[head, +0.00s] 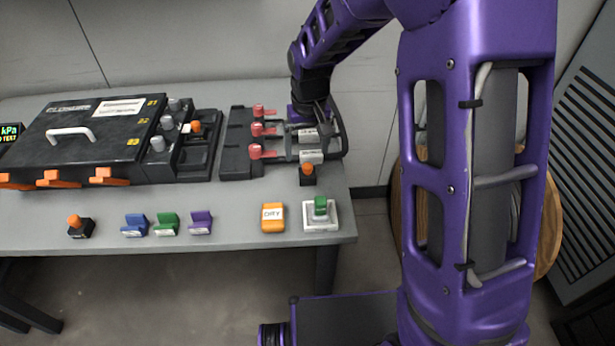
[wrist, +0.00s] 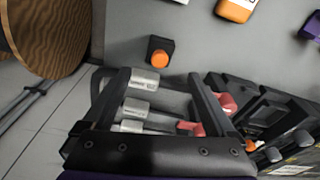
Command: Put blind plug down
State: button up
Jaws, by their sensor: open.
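A black block with an orange round top (head: 307,174), possibly the blind plug though I cannot tell for certain, stands upright on the table near its right edge. It shows in the wrist view (wrist: 160,52) just beyond my fingertips, apart from them. My gripper (head: 322,148) is low over the right end of a dark rack (head: 237,145). In the wrist view my gripper (wrist: 158,82) has its two dark fingers spread. Labelled grey cylinders (wrist: 142,80) show between the fingers, on the rack side; I see no sign of a grip on them. My gripper partly hides the rack's right end.
Red clamps (head: 264,130) line the rack. A black case (head: 85,135) is at left. Along the front are another orange-topped block (head: 79,228), blue, green and purple pieces (head: 167,225), an orange DRY box (head: 273,217) and a white tray (head: 334,224) with a green-topped piece.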

aim_at(308, 165)
notch_tip(308, 165, down, 7)
jog(key=shift+w+d+r+b, duration=0.1)
jog(key=shift+r+b, duration=0.1)
jog(key=shift+b, duration=0.4)
jog(key=shift+r, duration=0.1)
grip_shut()
notch_tip(308, 165, up, 10)
jog(key=shift+f+p, duration=0.1)
jog(key=shift+p, duration=0.85)
jog(key=shift+d, duration=0.2)
jog(key=s+d+f+m+p, duration=0.2)
jog(key=s+d+f+p, duration=0.2)
jog(key=d, duration=0.5)
notch_tip(308, 165, down, 2)
jog(key=shift+s+d, duration=0.35)
jog(key=shift+s, duration=0.5)
